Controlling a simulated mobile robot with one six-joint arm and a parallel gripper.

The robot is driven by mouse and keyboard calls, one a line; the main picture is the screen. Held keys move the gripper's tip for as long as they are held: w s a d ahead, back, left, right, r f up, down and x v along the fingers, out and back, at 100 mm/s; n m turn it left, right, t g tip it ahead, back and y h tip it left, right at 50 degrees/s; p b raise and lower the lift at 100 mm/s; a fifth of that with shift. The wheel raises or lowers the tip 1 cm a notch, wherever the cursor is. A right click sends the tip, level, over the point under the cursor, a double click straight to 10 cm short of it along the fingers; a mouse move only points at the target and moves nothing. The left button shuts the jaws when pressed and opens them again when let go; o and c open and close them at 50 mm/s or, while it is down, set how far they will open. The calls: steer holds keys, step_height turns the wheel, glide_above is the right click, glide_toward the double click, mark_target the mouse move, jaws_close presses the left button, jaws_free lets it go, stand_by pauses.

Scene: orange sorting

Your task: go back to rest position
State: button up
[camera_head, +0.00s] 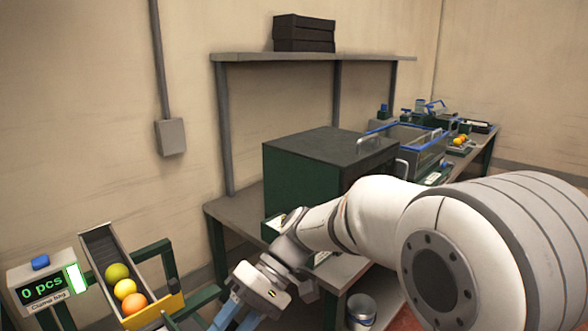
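My arm reaches in from the right side of the head view, bent down toward the lower middle. My gripper (226,322) is at the bottom edge, right of the chute. Its blue fingers are cut off by the frame, so I cannot tell whether it is open or holds anything. A sloped chute (97,243) at lower left holds a yellow-green fruit (117,273), a yellow fruit (125,289) and an orange one (134,303) in a row. A counter box (42,288) beside it reads "0 pcs".
A dark green cabinet (320,160) stands on the workbench (235,211) behind my arm. A blue-rimmed bin (412,140) and small devices are farther back right. A shelf (300,57) with a dark box is above. A metal bucket (361,310) is below the bench.

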steer(key=s+d+r+m+t+h+p, duration=0.1)
steer(key=s+d+m+t+h+p, duration=0.1)
steer(key=d, duration=1)
steer(key=s+d+r+m+t+h+p, duration=0.1)
steer(key=d+m+t+h+p, duration=0.4)
steer(key=d, duration=0.8)
steer(key=r+t+h, duration=0.1)
steer(key=t, duration=0.2)
steer(key=shift+s+d+m, duration=0.3)
steer(key=shift+s, duration=0.05)
